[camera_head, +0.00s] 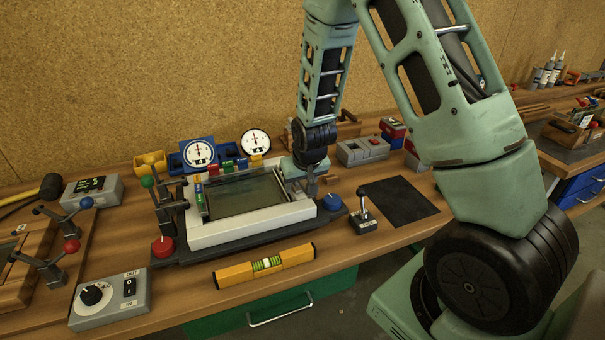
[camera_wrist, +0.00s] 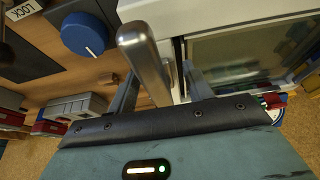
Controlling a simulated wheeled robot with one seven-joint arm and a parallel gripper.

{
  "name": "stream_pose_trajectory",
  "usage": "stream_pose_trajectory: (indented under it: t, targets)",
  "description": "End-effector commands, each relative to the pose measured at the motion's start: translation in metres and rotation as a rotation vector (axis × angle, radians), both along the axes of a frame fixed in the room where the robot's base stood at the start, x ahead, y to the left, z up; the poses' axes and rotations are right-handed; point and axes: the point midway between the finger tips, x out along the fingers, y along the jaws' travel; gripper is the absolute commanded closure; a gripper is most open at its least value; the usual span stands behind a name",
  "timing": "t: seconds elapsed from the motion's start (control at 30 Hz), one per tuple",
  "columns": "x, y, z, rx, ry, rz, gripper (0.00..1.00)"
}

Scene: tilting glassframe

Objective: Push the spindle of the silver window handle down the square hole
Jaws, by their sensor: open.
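The silver window handle (camera_wrist: 142,52) shows large in the wrist view, its rounded grip standing between and in front of my fingers. My gripper (camera_wrist: 163,82) is open, with a finger on either side of the handle; whether either finger touches it I cannot tell. The white window frame (camera_wrist: 182,52) with its glass pane lies just to the right of the handle. In the head view the frame (camera_head: 235,233) lies on its dark fixture and my gripper (camera_head: 300,186) is low at its right end. The spindle and the square hole are hidden from both views.
A blue knob (camera_head: 331,202) sits at the fixture's right corner, and a red knob (camera_head: 162,246) at its left. A small lever block (camera_head: 364,222) and black mat (camera_head: 399,200) lie right. A yellow spirit level (camera_head: 263,266) lies in front. Dial gauges (camera_head: 199,153) stand behind.

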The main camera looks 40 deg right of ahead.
Motion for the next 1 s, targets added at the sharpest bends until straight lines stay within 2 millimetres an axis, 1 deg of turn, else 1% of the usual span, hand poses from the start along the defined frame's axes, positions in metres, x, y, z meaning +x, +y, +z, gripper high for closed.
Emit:
stream_pose_trajectory:
  t: [0.17, 0.23, 0.53, 0.7, 0.9, 1.0]
  targets:
    - [-0.006, 0.002, 0.017, -0.001, -0.004, 0.0, 0.49]
    - [-0.01, 0.003, 0.027, -0.001, -0.006, 0.0, 0.49]
    - [-0.032, 0.011, 0.084, 0.001, -0.006, 0.002, 0.49]
    - [-0.046, 0.015, 0.12, 0.0, -0.006, 0.005, 0.49]
    - [-0.057, 0.018, 0.149, 0.0, -0.004, 0.004, 0.49]
    - [-0.061, 0.019, 0.156, 0.0, -0.003, 0.003, 0.49]
